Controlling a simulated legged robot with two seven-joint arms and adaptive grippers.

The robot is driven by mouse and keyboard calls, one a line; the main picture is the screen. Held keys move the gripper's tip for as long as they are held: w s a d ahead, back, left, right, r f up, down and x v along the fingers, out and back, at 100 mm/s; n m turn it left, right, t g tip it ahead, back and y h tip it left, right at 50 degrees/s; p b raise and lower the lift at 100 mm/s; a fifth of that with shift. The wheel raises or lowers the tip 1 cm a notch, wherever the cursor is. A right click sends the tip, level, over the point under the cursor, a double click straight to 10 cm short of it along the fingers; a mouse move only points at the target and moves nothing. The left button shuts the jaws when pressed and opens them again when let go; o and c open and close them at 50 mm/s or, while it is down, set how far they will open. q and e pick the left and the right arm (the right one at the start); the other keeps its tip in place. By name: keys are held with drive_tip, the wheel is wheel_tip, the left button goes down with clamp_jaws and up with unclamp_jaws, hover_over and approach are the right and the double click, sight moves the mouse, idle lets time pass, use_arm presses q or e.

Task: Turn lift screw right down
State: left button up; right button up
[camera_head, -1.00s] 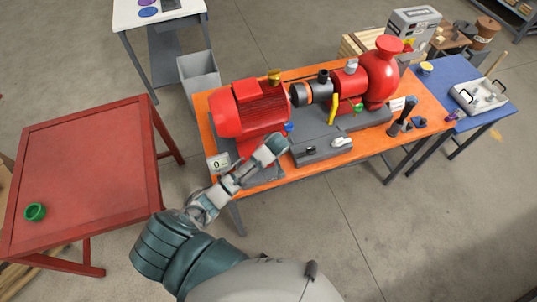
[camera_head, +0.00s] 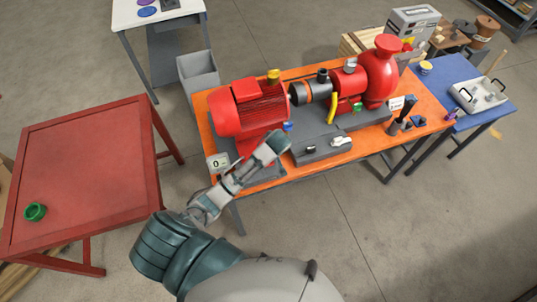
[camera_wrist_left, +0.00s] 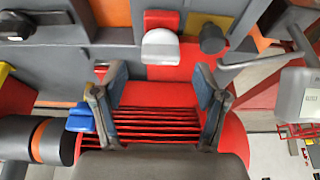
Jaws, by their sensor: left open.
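The red motor (camera_head: 240,108) with cooling fins sits at the left of the orange bench. My left arm reaches over the bench to the motor's near side, and its wrist hides the fingers in the head view. In the left wrist view my left gripper (camera_wrist_left: 160,76) is open and empty, with the motor's red fins (camera_wrist_left: 155,122) behind and between its fingers. A white rounded piece (camera_wrist_left: 160,47) below a red block lies just past the fingertips, and a dark round knob (camera_wrist_left: 212,38) lies to its right. I cannot tell which piece is the right lift screw. My right gripper is not in view.
The orange bench (camera_head: 265,185) carries the coupling, the red pump (camera_head: 378,78) and a grey block (camera_head: 322,148) close to my arm. A blue piece (camera_wrist_left: 82,118) lies near the left finger.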

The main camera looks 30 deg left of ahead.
use_arm(q)
drive_tip(key=v, duration=0.4)
idle(0.4)
drive_tip(key=s+d+f+m+h, duration=0.15)
drive_tip(key=s+m, duration=0.25)
drive_tip(key=s, duration=0.4)
drive_tip(key=s+d+f+m+h, duration=0.1)
drive_tip(key=s+d+f+m, duration=0.25)
drive_tip(key=s, duration=0.45)
drive_tip(key=s+d+f+m+h, duration=0.15)
drive_tip(key=s+m, duration=0.25)
drive_tip(key=s, duration=0.4)
wheel_tip(320, 180, down, 31)
drive_tip(key=s+b, duration=0.3)
drive_tip(key=b, duration=0.2)
drive_tip(key=s+a+f+g+b, duration=0.1)
drive_tip(key=s+a+f+b, duration=0.2)
drive_tip(key=s+f, duration=1.4)
wheel_tip(320, 180, down, 4)
drive_tip(key=shift+s+r+m+g+y+b, duration=0.25)
drive_tip(key=shift+m+g+b, duration=0.2)
drive_tip(key=shift+b, duration=0.3)
